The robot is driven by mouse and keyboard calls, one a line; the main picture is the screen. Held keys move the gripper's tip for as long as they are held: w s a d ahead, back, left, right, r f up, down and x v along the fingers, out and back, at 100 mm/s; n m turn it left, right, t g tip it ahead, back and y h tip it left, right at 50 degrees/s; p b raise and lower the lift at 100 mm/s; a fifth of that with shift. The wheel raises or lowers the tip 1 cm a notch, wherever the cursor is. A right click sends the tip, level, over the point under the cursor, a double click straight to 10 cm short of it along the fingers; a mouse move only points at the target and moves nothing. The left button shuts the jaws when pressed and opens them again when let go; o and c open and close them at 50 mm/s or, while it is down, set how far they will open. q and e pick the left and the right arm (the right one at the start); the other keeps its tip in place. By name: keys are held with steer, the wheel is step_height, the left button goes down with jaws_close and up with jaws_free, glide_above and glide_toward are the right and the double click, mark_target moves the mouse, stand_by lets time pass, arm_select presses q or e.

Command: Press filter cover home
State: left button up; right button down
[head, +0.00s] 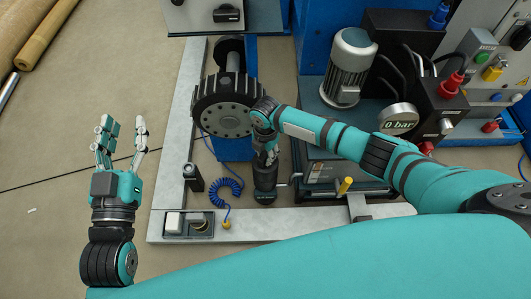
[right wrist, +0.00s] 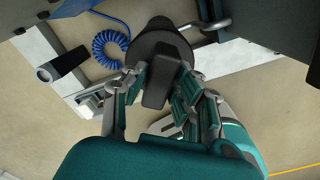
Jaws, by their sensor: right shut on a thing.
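The filter cover appears to be the round black part with a raised block-shaped grip (right wrist: 156,86) in the right wrist view. My right gripper (right wrist: 158,82) is shut on that grip, with its fingers on both sides. In the head view, my right gripper (head: 267,155) points down onto the top of a black upright cylinder (head: 265,186) beside the machine. The gripper hides the join there, so I cannot tell whether the cover sits flush. My left gripper (head: 123,137) is open and empty, over bare floor at the left.
A coiled blue hose (head: 228,190) and a small black cylinder (head: 193,178) lie left of the black cylinder. A black toothed wheel (head: 212,117) stands behind. A grey motor (head: 349,65) and a gauge reading 0 bar (head: 398,119) are at right. The left floor is mostly free.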

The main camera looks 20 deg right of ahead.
steer(key=shift+f, duration=0.1)
stand_by(0.3)
steer(key=shift+f, duration=0.1)
arm_select(q)
steer(key=shift+r, duration=0.3)
arm_select(e)
steer(key=c, duration=1)
jaws_free()
step_height(320, 180, up, 12)
